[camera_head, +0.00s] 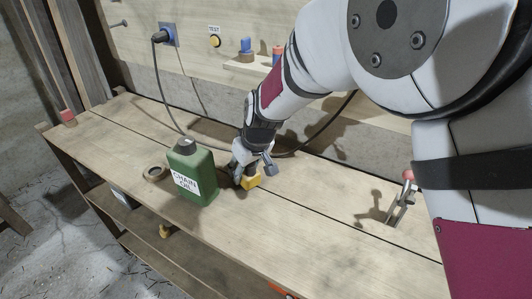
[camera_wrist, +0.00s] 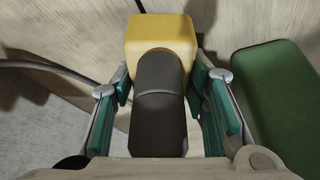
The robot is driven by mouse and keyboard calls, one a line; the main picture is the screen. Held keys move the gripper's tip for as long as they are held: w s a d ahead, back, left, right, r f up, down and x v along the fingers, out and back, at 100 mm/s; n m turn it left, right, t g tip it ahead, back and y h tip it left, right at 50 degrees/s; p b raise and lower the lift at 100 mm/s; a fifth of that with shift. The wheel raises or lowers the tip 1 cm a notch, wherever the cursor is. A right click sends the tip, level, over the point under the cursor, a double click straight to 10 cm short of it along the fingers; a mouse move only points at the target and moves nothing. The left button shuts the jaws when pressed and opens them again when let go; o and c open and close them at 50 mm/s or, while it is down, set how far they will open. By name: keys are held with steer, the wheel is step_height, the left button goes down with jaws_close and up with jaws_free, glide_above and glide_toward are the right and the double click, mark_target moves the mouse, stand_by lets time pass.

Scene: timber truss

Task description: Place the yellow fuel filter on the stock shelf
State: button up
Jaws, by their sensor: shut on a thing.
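The yellow fuel filter (camera_wrist: 160,35) is between the fingers of my gripper (camera_wrist: 162,85) in the wrist view. A dark grey rounded part lies in front of its yellow body there, partly hiding it. In the head view the yellow filter (camera_head: 252,183) shows low at my gripper (camera_head: 246,174), close over the bench top, just right of the green oil can. I cannot tell whether it touches the bench. A small wall shelf (camera_head: 237,66), likely the stock shelf, is behind my arm with a blue item (camera_head: 246,47) and an orange item (camera_head: 277,54); my arm hides its right part.
The green chain oil can (camera_head: 193,175) stands close left of my gripper. A tape ring (camera_head: 154,172) lies beyond it. A cable runs from the blue wall socket (camera_head: 168,36) behind the bench. A clamp-like metal tool (camera_head: 402,198) stands at right. The bench (camera_head: 290,225) front is clear.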

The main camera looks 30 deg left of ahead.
steer(key=shift+f, duration=0.3)
steer(key=shift+f, duration=0.2)
steer(key=o, duration=1.4)
steer(key=shift+c, duration=0.2)
